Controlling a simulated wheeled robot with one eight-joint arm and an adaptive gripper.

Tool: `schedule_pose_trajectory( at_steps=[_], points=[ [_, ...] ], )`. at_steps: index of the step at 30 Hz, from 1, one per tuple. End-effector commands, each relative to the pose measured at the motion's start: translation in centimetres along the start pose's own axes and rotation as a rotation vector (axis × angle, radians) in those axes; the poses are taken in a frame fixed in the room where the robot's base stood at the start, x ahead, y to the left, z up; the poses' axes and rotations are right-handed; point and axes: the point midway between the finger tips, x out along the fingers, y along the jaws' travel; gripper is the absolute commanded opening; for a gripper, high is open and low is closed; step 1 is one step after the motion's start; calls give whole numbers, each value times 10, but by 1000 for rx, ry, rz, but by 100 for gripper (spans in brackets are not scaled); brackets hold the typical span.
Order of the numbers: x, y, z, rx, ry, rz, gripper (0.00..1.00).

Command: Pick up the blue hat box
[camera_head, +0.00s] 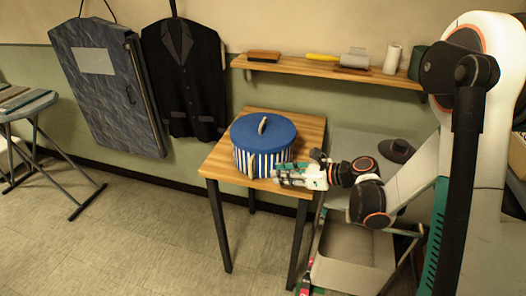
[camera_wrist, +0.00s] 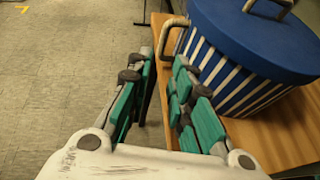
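The blue hat box (camera_head: 262,134) stands upright on a small wooden table (camera_head: 312,127). It has a solid blue lid with a tan handle on top and blue-and-white striped sides. My gripper (camera_head: 279,178) is low at the front of the box in the head view. In the wrist view my gripper (camera_wrist: 161,62) is open, with a gap between its teal-padded fingers. The side handle lies just beyond the fingertips. Contact cannot be told.
A wall shelf (camera_head: 310,68) with a brush and other items hangs behind the table. A garment bag (camera_head: 105,85) and a dark jacket (camera_head: 185,80) hang to the left. A dark hat (camera_head: 397,150) and an open cardboard box (camera_head: 352,258) are at the right. Floor at left front is clear.

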Motion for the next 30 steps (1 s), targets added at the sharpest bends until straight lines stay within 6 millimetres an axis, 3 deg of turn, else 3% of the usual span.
schedule_pose_trajectory(
  at_steps=[6,17,25,30],
  points=[
    [40,0,-2,-2,0,2,21],
    [63,-2,-1,-3,1,0,21],
    [100,-3,0,-3,1,1,21],
    [104,-4,3,-3,1,-1,21]
  ],
)
